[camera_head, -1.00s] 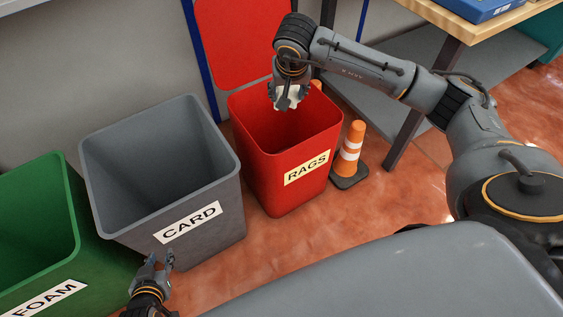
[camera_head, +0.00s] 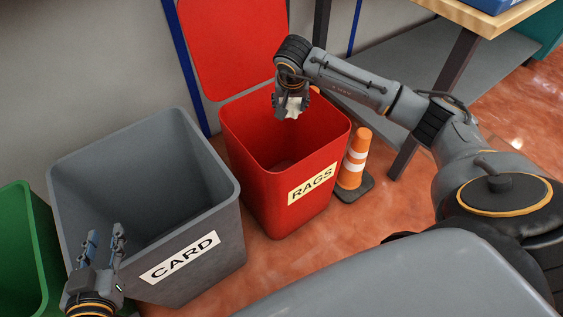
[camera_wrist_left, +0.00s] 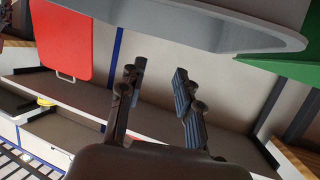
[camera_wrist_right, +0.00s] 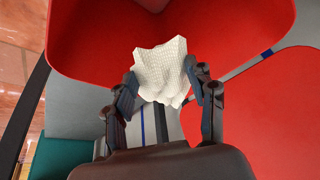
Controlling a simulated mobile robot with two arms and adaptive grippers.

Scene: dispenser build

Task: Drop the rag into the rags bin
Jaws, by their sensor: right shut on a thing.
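A white crumpled rag (camera_wrist_right: 162,72) is between the fingers of my right gripper (camera_wrist_right: 165,97), which is shut on it. In the head view the rag (camera_head: 293,108) hangs from my right gripper (camera_head: 291,106) over the open mouth of the red rags bin (camera_head: 262,178), near its back right rim. The red bin also shows in the right wrist view (camera_wrist_right: 85,30). The bin floor, as far as it shows, looks empty. My left gripper (camera_head: 105,240) is open and empty in front of the grey card bin; its parted fingers show in the left wrist view (camera_wrist_left: 158,88).
The grey card bin (camera_head: 215,215) stands left of the rags bin, with the green foam bin (camera_head: 20,235) further left. An orange and white cone (camera_head: 355,158) stands right of the rags bin. A workbench (camera_head: 466,38) is at the upper right. A red panel (camera_head: 232,45) rises behind the rags bin.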

